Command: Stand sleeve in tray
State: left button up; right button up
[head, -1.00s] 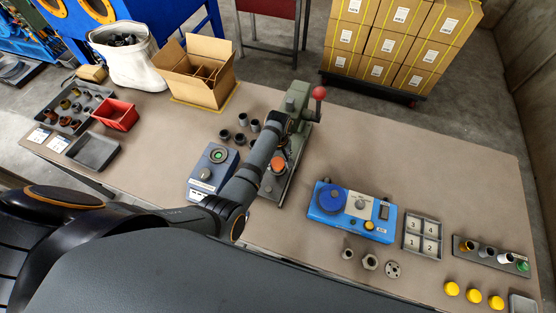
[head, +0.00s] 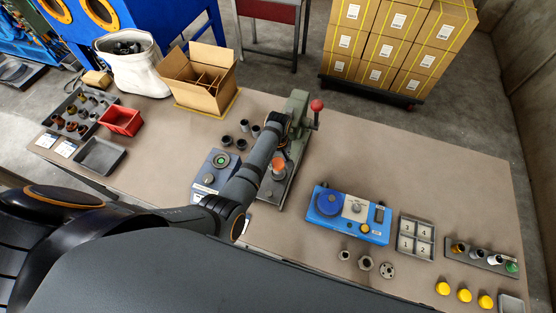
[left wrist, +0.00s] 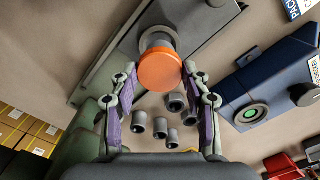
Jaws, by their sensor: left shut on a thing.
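My left gripper (left wrist: 160,78) is shut on an orange-topped piece (left wrist: 158,70), with a purple-padded finger on each side of it. The piece is over the base of the green-grey press (left wrist: 115,60), in front of a grey cylinder; I cannot tell whether they touch. In the head view the orange piece (head: 279,166) shows just right of my arm, which hides the fingers. Several dark grey sleeves (head: 244,125) stand on the table left of the press. A dark tray holding several small cylinders (head: 66,108) and an empty dark tray (head: 84,162) are at the left. My right gripper is not in view.
A blue-grey device with a green button (head: 205,178) stands left of the press. A red bin (head: 121,120) and open carton (head: 205,85) are beyond. A blue device (head: 330,222), numbered tray (head: 432,232) and yellow caps (head: 464,295) are at the right. The back-right table is clear.

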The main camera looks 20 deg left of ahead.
aim_at(278, 162)
pick_arm(q)
jog(key=shift+r+p, duration=0.35)
jog(key=shift+r, duration=0.4)
notch_tip(278, 162, up, 10)
jog(key=shift+f, duration=0.25)
jog(key=shift+w, duration=0.1)
